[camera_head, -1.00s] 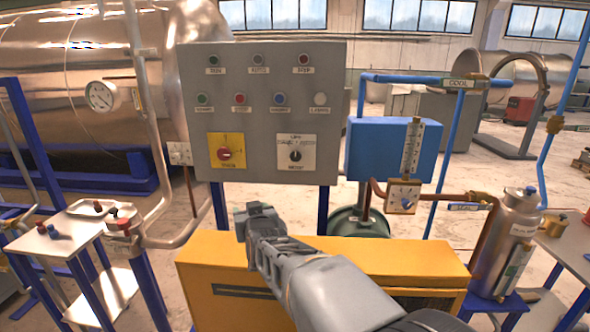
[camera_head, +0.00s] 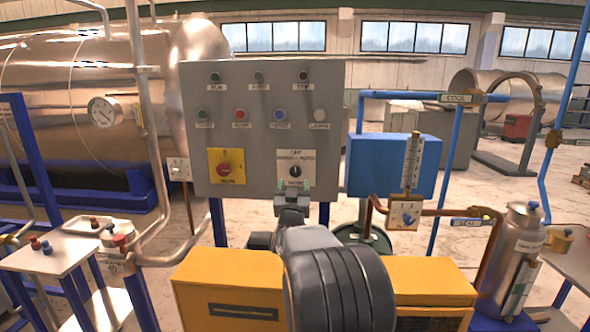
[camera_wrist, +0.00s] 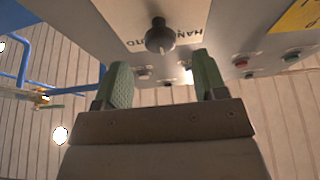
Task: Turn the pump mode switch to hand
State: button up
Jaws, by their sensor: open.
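The pump mode switch (camera_head: 295,172) is a black rotary knob on a white plate at the lower right of the grey control panel (camera_head: 230,140). The plate has OFF printed above the knob and small, blurred lettering. In the wrist view the knob (camera_wrist: 160,37) shows close up with a pale pointer mark, beside upside-down lettering that reads partly as HAND. My gripper (camera_head: 293,198) is just below and in front of the plate. Its green-padded fingers (camera_wrist: 161,72) are open and empty, apart from the knob, which lies beyond the gap between their tips.
A red knob on a yellow plate (camera_head: 226,167) sits left of the switch. Several coloured buttons are above. A yellow cabinet (camera_head: 225,290) stands below the panel, and a blue box (camera_head: 375,165) with pipes and a gauge is on the right.

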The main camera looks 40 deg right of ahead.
aim_at(297, 173)
jog(key=shift+p+x, duration=0.9)
jog(key=shift+x, duration=2.25)
jog(key=shift+c, duration=0.5)
jog(key=c, duration=0.8)
jog(key=shift+f+n+b, duration=0.15)
jog(key=shift+n+b, duration=0.25)
jog(key=shift+b, duration=0.25)
jog(key=shift+f+n+t+y+b, duration=0.1)
jog(key=shift+n+t+y+b, duration=0.3)
jog(key=shift+n+y+b, duration=0.1)
jog(key=n+y+b, duration=0.1)
jog(key=n+b, duration=0.1)
jog(key=n+t+b, duration=0.1)
jog(key=n+b, duration=0.1)
jog(key=shift+s+d+n+y, duration=0.1)
jog(key=shift+n+y, duration=0.2)
jog(key=shift+y, duration=0.1)
jog(key=shift+r+n+t+y+b, duration=0.15)
jog(key=shift+n+y+b, duration=0.6)
jog(key=shift+n, duration=0.75)
jog(key=shift+r+n+t+y+b, duration=0.1)
jog(key=shift+n+t+y+b, duration=0.15)
jog(key=shift+n+y+b, duration=0.85)
jog(key=shift+n+h+p, duration=0.25)
jog(key=shift+n+p, duration=0.05)
jog(key=shift+n, duration=0.4)
